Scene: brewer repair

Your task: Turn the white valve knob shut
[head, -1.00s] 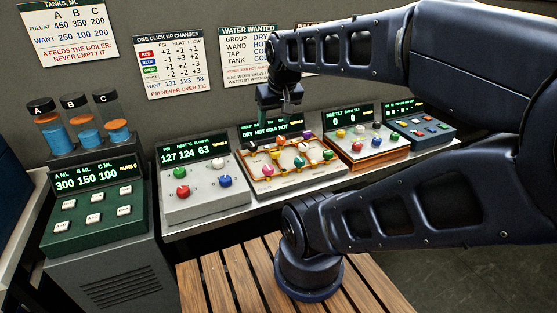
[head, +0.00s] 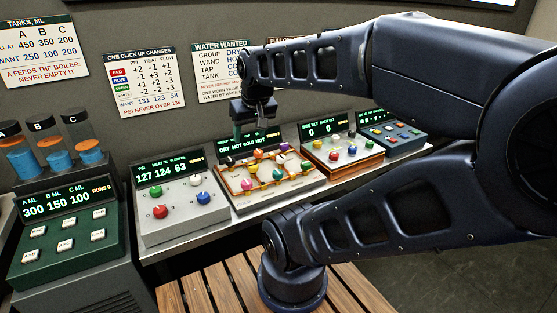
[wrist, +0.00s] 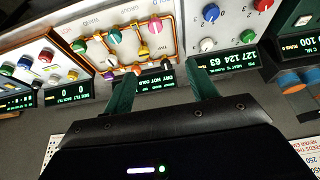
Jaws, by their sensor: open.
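The valve panel (head: 250,206) is a pale board with orange pipe lines and several coloured knobs, under a display reading DRY HOT COLD HOT. A small white knob (head: 277,163) appears among its coloured knobs. It also shows in the wrist view (wrist: 112,60), small and not sharp. My gripper (head: 244,130) hangs over the back of this panel, by its display. In the wrist view my gripper (wrist: 160,78) has its two green fingers spread wide, with nothing between them. The fingers look apart from the knobs. Which way the white knob points is too small to tell.
Left of the panel, a grey box (head: 180,226) has red, blue, green and white knobs and reads 127 124 63. An orange-trimmed box (head: 343,165) stands on the right, with a blue box (head: 395,139) beyond. A green button box (head: 65,252) is at far left.

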